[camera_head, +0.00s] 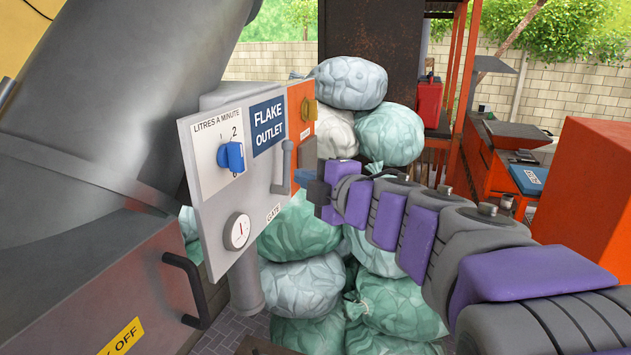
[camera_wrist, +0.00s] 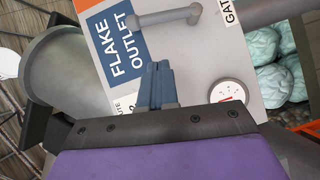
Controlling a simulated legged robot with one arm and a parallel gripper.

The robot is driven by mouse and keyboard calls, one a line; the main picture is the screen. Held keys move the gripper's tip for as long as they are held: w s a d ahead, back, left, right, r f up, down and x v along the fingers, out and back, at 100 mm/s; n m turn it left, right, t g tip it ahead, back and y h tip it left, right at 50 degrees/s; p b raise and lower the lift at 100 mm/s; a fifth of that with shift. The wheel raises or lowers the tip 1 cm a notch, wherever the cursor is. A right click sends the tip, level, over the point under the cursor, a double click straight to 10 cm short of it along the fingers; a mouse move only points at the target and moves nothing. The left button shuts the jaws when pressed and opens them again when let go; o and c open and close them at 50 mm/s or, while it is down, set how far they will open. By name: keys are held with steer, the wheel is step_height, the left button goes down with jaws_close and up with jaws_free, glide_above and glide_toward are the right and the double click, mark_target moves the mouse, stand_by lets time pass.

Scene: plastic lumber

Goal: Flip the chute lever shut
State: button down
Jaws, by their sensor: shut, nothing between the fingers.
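The chute lever (camera_head: 283,167) is a grey bar handle on the light grey control panel (camera_head: 208,205), beside the blue FLAKE OUTLET sign (camera_head: 268,124) and above the GATE label. In the head view it stands roughly upright, its top leaning right. It also shows in the wrist view (camera_wrist: 165,17), beyond my fingertips. In the wrist view the shut fingers (camera_wrist: 158,70) point at the panel near the lever. I cannot tell the gap in depth.
A blue knob (camera_head: 231,156) and a round gauge (camera_head: 237,231) are on the panel. A large grey chute (camera_head: 120,90) fills the left. Stacked pale green sacks (camera_head: 303,283) stand behind. An orange block (camera_head: 588,195) stands at right.

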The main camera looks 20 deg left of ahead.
mark_target(288, 169)
steer(key=x, duration=0.5)
steer(key=w+x, duration=0.1)
steer(key=x, duration=0.2)
steer(key=shift+w+d+f, duration=0.15)
steer(key=shift+d+f, duration=0.05)
steer(key=shift+f, duration=0.1)
steer(key=shift+w+d+p, duration=0.35)
steer(key=shift+w+d, duration=0.1)
steer(key=shift+a, duration=0.2)
steer(key=shift+s+a+r, duration=0.1)
steer(key=shift+a, duration=0.1)
